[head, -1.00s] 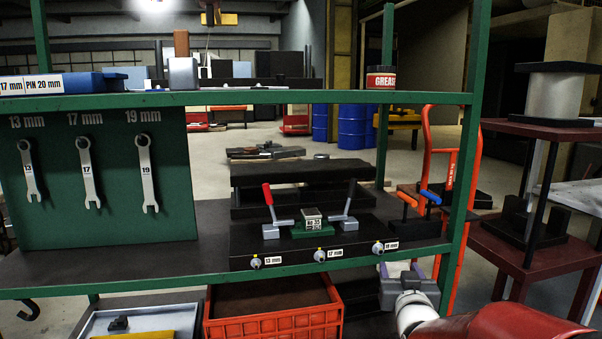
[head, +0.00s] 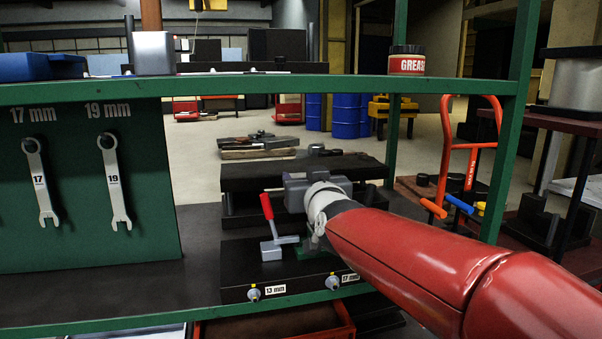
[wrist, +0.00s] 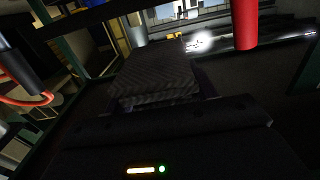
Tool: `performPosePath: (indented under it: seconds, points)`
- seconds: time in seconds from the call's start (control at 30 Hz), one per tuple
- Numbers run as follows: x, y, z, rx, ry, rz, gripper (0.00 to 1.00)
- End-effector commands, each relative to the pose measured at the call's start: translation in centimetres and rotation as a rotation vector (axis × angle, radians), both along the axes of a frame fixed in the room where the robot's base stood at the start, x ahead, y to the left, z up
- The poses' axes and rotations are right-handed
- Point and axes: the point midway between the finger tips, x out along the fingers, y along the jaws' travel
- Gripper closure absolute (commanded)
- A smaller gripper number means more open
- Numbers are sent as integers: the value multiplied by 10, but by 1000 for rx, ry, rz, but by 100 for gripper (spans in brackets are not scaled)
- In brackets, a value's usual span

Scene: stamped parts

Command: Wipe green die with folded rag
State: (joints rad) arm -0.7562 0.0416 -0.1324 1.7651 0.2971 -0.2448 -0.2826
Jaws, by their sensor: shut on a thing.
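The green die (head: 306,251) sits on a black press base (head: 250,265) on the shelf. Only a green edge of it shows in the head view, as my arm hides the rest. My gripper (head: 313,192) is above and behind the die in the head view, with its fingertips hidden. In the wrist view my gripper (wrist: 160,103) is shut on the folded rag (wrist: 157,72), a dark grey, finely striped pad. I cannot tell whether the rag touches the die.
A red-handled clamp (head: 267,208) stands left of the die; a red cylinder (wrist: 244,24) in the wrist view looks like its handle. Knobs (head: 254,293) line the base front. A green upper shelf edge (head: 250,88) and post (head: 518,120) bound the space. Wrenches (head: 113,180) hang left.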

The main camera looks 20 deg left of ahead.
Motion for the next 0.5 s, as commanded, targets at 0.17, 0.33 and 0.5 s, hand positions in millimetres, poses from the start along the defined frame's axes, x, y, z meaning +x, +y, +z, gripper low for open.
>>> performPosePath:
  seconds: [0.17, 0.33, 0.5]
  points:
    - [0, 0, -14, -2, 2, -1, 62]
    - [0, 0, -34, -3, 1, 0, 62]
    - [0, 0, -51, -1, 2, 0, 62]
